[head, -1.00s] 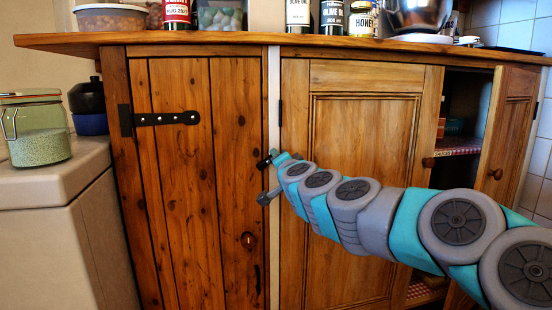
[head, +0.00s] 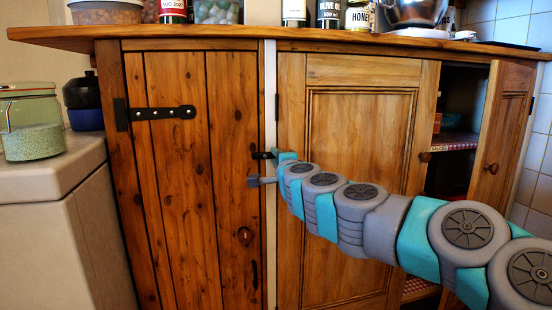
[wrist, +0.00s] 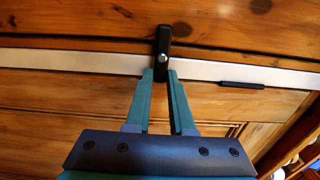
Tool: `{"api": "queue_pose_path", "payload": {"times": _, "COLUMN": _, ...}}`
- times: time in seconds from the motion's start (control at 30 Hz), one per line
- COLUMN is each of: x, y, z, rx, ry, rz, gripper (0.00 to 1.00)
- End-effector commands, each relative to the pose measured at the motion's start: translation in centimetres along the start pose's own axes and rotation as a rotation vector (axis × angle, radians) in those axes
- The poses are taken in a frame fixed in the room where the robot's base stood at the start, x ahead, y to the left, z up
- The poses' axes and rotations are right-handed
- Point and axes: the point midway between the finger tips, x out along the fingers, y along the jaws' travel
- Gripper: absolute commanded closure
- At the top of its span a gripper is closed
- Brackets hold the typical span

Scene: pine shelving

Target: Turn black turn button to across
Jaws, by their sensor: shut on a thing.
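The black turn button (wrist: 162,48) is a short dark bar with a bright screw head. In the wrist view it lies crosswise over the pale strip (wrist: 85,61), one end reaching onto the wood beyond. My gripper (wrist: 162,76) is shut on the button's near end, one teal finger on each side. In the head view the button (head: 262,155) looks about level at the edge of the plank door, partly hidden by my gripper.
The plank door (head: 185,220) with a black strap hinge (head: 163,113) is closed. The panelled door (head: 355,150) beside it looks closed. A far-right door (head: 503,140) stands open. Jars line the worktop (head: 350,46) above. A glass jar (head: 32,125) stands at left.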

Motion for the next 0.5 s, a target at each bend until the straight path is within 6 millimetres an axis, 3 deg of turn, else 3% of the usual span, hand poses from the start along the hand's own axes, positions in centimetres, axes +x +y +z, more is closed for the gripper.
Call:
{"api": "queue_pose_path", "payload": {"times": 0.4, "x": 0.02, "y": 0.24, "z": 0.01, "rx": 0.009, "ry": 0.000, "rz": 0.003, "gripper": 1.00}}
{"api": "queue_pose_path", "payload": {"times": 0.43, "x": 0.02, "y": 0.24, "z": 0.01, "rx": 0.009, "ry": 0.000, "rz": 0.003, "gripper": 0.76}}
{"api": "queue_pose_path", "payload": {"times": 0.5, "x": 0.02, "y": 0.22, "z": 0.00, "rx": 0.009, "ry": 0.000, "rz": 0.003, "gripper": 0.68}}
